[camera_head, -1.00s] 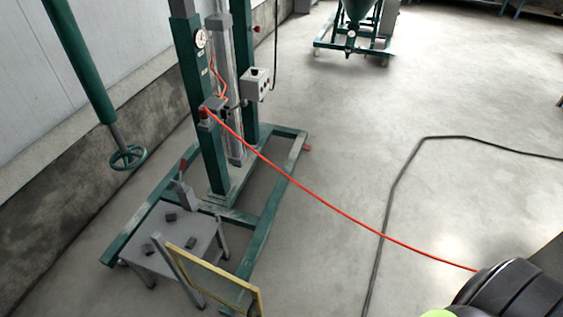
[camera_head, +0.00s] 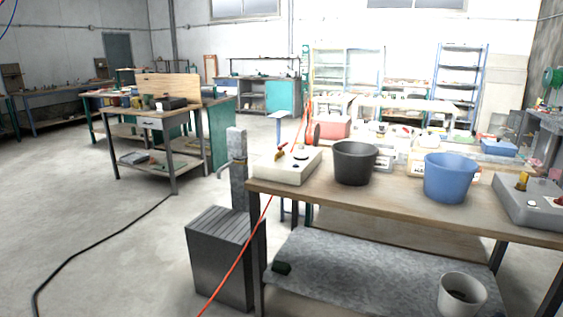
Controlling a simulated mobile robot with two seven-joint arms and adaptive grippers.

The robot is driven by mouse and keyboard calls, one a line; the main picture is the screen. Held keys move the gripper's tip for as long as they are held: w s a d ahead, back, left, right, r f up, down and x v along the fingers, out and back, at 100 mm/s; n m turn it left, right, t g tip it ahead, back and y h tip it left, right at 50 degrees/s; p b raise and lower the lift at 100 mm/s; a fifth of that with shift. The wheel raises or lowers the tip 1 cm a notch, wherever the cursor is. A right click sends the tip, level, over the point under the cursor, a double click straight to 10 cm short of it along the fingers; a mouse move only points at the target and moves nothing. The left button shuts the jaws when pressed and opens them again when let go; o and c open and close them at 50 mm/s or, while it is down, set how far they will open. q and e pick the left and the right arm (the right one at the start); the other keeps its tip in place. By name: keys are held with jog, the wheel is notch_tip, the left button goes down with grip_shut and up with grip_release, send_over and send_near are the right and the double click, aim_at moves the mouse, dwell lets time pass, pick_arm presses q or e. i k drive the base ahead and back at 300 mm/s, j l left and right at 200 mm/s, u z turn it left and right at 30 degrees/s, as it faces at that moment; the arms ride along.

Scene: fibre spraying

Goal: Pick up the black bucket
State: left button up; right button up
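The black bucket (camera_head: 354,165) stands upright on the wooden top of a workbench (camera_head: 420,206), right of the middle of the head view. It is between a pale control box on its left and a blue bucket on its right, apart from the blue one. Its opening faces up and its inside is dark. Neither of my grippers shows in the head view.
The blue bucket (camera_head: 451,177) and a grey box (camera_head: 530,203) stand right of it, and the pale control box (camera_head: 287,165) left. A white bucket (camera_head: 461,295) is on the lower shelf. The left floor is mostly clear.

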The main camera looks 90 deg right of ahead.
aim_at(354, 161)
jog(key=l+z, duration=0.1)
jog(key=z, duration=3.15)
